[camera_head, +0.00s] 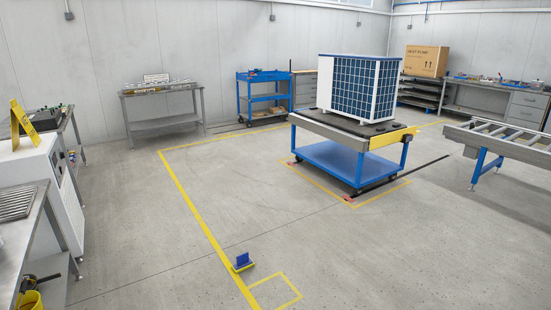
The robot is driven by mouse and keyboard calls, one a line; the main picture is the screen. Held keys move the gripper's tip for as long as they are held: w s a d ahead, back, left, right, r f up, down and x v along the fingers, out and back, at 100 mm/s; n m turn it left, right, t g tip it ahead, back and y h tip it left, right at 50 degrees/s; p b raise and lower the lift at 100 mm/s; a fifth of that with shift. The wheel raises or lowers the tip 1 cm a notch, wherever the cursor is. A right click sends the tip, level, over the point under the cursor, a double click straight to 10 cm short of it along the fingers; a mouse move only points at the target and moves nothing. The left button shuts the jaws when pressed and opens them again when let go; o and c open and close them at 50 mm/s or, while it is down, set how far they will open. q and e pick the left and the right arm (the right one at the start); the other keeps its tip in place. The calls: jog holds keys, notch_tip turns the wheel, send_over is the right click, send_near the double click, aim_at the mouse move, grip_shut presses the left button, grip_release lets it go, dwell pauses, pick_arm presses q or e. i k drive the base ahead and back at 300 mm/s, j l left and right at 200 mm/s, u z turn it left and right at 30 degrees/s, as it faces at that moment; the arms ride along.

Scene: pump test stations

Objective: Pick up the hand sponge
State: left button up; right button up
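A small item with an upright blue part on a yellow base, which looks like the hand sponge (242,261), rests on the grey floor at the lower middle. It sits on or right beside the long yellow floor line, just left of a small yellow marked square. Nothing covers it. Neither of my grippers shows in the head view.
The floor around the sponge is clear. A blue cart (335,157) bearing a large white and blue unit (351,88) stands farther back. A metal bench (22,235) and a yellow bucket (31,300) are at left. A roller conveyor (500,138) is at right.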

aim_at(243, 263)
jog(key=i, duration=2.15)
